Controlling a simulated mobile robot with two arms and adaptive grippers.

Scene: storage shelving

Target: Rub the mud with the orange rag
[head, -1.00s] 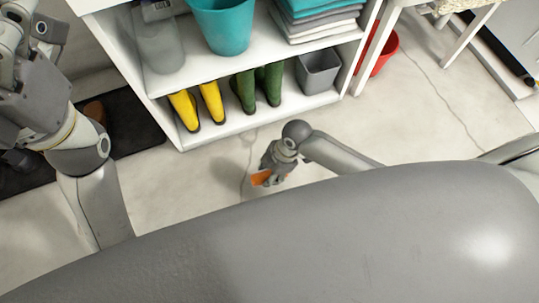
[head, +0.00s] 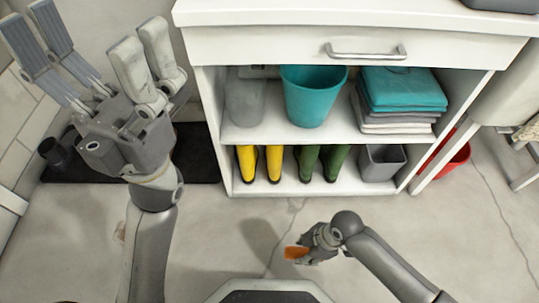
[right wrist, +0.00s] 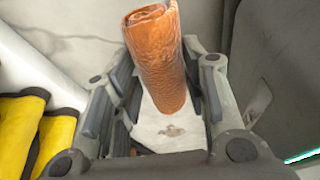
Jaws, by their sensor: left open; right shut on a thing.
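The orange rag (head: 296,252) is a rolled orange cloth held by my right gripper (head: 310,254) above the floor in front of the shelving. In the right wrist view the rag (right wrist: 158,62) stands out between the fingers of my right gripper (right wrist: 155,85), which is shut on it. A small grey-brown smudge, perhaps mud (right wrist: 172,130), shows on the pale floor beyond the rag. A brownish mark (head: 119,232) lies on the floor beside my left arm; I cannot tell whether it is mud. My left gripper (head: 98,48) is raised at the upper left, open and empty.
White shelving (head: 360,18) stands ahead, with a teal bucket (head: 314,95) and folded towels (head: 402,92) above yellow boots (head: 260,163), green boots (head: 320,162) and a grey bin (head: 381,162). A black mat (head: 196,154) lies left. The floor in front is clear.

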